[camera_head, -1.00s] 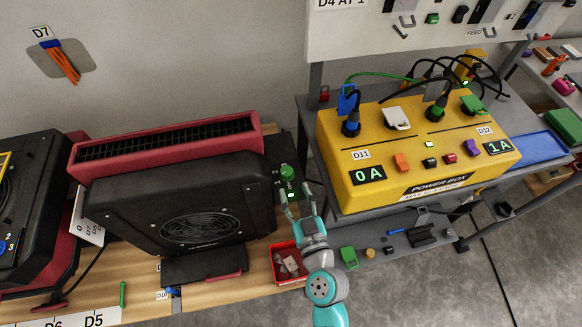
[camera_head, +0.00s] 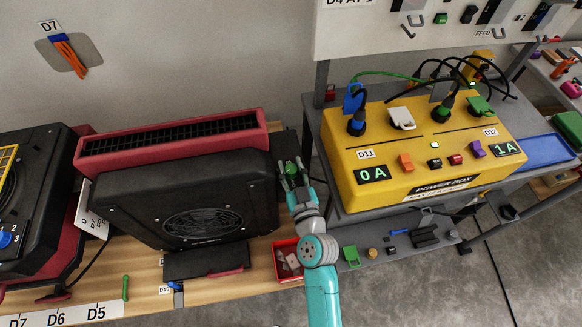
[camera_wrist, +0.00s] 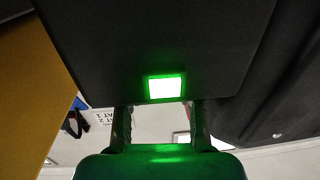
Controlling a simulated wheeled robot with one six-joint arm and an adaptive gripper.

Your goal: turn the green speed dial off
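The green speed dial (camera_head: 291,170) is on the dark control panel at the right end of the black and red dryer (camera_head: 150,205). My gripper (camera_head: 292,180) is at the dial, its two fingers apart, one on either side of it in the head view. I cannot tell whether they touch it. In the wrist view my gripper (camera_wrist: 160,122) has its fingers spread below a lit green square (camera_wrist: 165,87) on a dark panel. The dial's pointer and setting cannot be read.
The yellow power box (camera_head: 420,165) stands close to the right, its displays reading 0A and 1A. A red bin (camera_head: 279,270) with small parts sits on the wooden bench below my arm. Another black and red machine (camera_head: 40,200) stands at the left.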

